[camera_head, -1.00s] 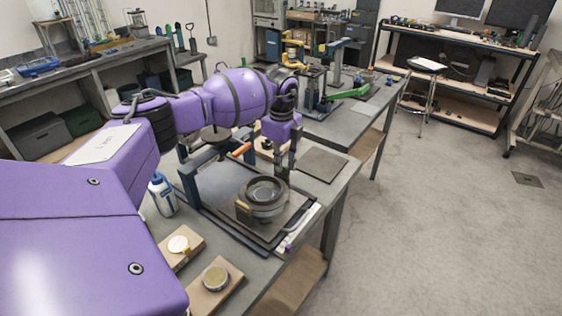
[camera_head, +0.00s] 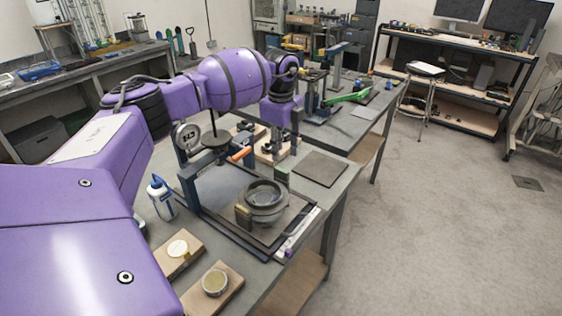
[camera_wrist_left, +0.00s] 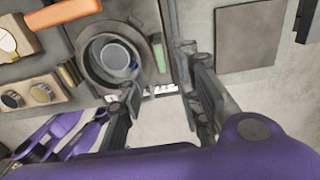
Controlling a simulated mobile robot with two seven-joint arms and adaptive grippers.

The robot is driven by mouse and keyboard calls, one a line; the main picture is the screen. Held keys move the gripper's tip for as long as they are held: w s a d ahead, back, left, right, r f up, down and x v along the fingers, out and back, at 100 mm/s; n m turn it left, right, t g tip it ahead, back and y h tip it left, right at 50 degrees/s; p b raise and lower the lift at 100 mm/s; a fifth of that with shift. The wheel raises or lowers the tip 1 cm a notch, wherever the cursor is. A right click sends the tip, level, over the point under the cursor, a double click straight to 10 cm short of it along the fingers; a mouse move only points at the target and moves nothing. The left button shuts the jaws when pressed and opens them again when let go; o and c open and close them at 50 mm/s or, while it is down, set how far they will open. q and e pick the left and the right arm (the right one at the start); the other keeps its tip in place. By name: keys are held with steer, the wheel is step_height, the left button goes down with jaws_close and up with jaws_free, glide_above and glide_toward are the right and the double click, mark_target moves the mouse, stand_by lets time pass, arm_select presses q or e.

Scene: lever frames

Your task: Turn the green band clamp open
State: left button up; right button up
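A round grey metal ring assembly (camera_head: 264,201) sits on the dark framed plate (camera_head: 224,188) on the near bench. A small dark green block (camera_head: 282,174) is at its far side and a tan block (camera_head: 243,215) at its near left side. I cannot tell for sure which part is the green band clamp. My left gripper (camera_head: 281,152) is above and beyond the ring, apart from it. My right gripper is not in view.
An orange-handled toggle frame (camera_head: 240,154) stands behind the ring. A blue-capped bottle (camera_head: 161,197) and two wooden blocks with round caps (camera_head: 178,248) are at the near left. A flat dark square plate (camera_head: 320,169) lies to the right. A green lever (camera_head: 348,97) is on the far bench.

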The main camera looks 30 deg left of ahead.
arm_select(q)
step_height(320, 180, up, 6)
steer(key=shift+f, duration=0.2)
stand_by(0.5)
